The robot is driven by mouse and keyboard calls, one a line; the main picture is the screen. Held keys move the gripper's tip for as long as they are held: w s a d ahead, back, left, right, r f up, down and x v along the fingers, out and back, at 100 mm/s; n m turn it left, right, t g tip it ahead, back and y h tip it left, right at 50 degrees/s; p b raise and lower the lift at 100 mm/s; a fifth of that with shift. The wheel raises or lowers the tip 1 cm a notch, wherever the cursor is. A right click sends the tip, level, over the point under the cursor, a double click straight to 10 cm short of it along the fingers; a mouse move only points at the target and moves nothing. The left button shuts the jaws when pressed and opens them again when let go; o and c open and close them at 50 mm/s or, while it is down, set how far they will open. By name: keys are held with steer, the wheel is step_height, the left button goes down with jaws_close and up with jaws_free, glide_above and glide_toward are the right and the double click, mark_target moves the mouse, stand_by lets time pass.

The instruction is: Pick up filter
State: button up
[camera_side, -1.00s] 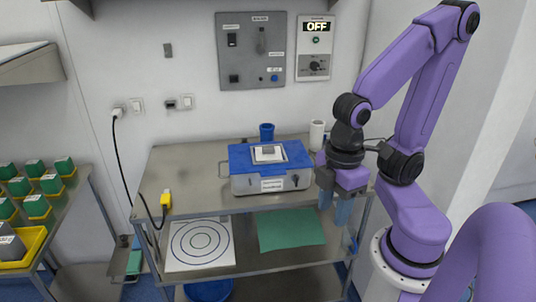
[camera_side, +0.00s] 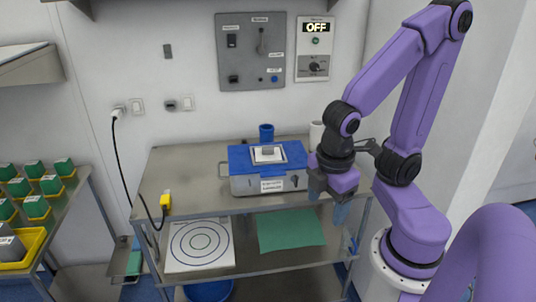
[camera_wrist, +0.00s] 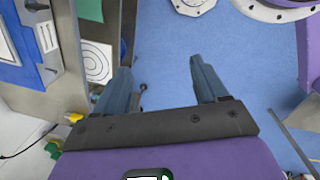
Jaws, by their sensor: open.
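No object is clearly marked as the filter. A small grey block (camera_side: 268,149) sits on a white square plate (camera_side: 259,158) on the blue top of a metal box (camera_side: 270,186); I cannot tell whether it is the filter. My gripper (camera_side: 327,204) is to the right of the box, lower than its top, pointing down by the cart's right front corner. In the wrist view my gripper (camera_wrist: 160,68) is open, with nothing between its blue fingers but blue floor. Part of the box (camera_wrist: 40,25) shows at the upper left there.
The box stands on a metal cart (camera_side: 185,187), with a blue cup (camera_side: 266,133) and a white cylinder (camera_side: 316,133) behind. A ringed white board (camera_side: 200,260) and green cloth (camera_side: 290,229) lie on the lower shelf. Green blocks in yellow trays (camera_side: 36,207) stand left.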

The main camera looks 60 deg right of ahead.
steer(key=w+d+f+n+t+h, duration=0.25)
steer(key=w+d+n+h, duration=0.35)
steer(key=w, duration=0.4)
steer(key=n+t+h, duration=0.3)
steer(key=n+t, duration=0.3)
steer(key=n, duration=0.1)
glide_toward(268, 148)
steer(key=shift+w+d+f+m+g, duration=0.35)
steer(key=shift+w+d+f, duration=0.5)
steer(key=shift+w, duration=0.25)
steer(key=shift+r+x, duration=0.15)
steer(key=shift+x, duration=1.35)
steer(key=shift+r+x, duration=0.2)
steer(key=shift+x, duration=1.3)
steer(key=shift+d, duration=0.15)
steer(key=c, duration=1.1)
